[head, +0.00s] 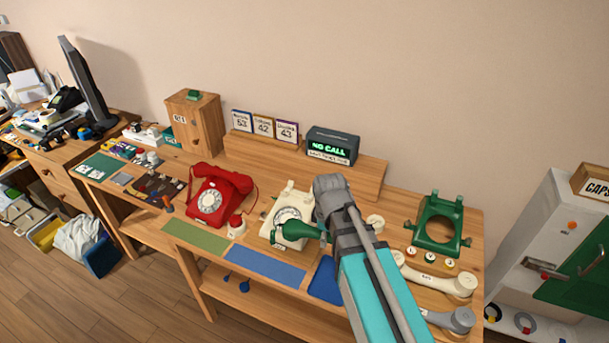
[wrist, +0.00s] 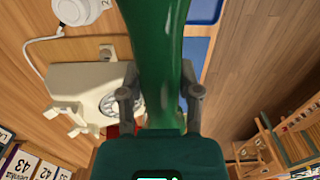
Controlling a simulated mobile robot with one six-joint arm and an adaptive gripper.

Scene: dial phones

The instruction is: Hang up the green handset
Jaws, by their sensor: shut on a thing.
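The green handset (head: 305,231) is held in front of the cream phone in the head view, partly hidden by my arm. In the wrist view the green handset (wrist: 162,50) runs up the middle, with the fingers of my gripper (wrist: 158,98) shut on either side of it. The green phone base (head: 424,239) stands at the right of the desk, its cradle empty. My gripper is left of this base, over the front of the cream phone (head: 292,197). Whether the handset touches the cream phone cannot be told.
A red phone (head: 211,199) stands left of the cream one. A cream handset (head: 430,279) and a grey handset (head: 459,319) lie at the front right. A display box (head: 333,145) reading NO CALL stands on the back riser. Blue mats (head: 262,267) lie along the front.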

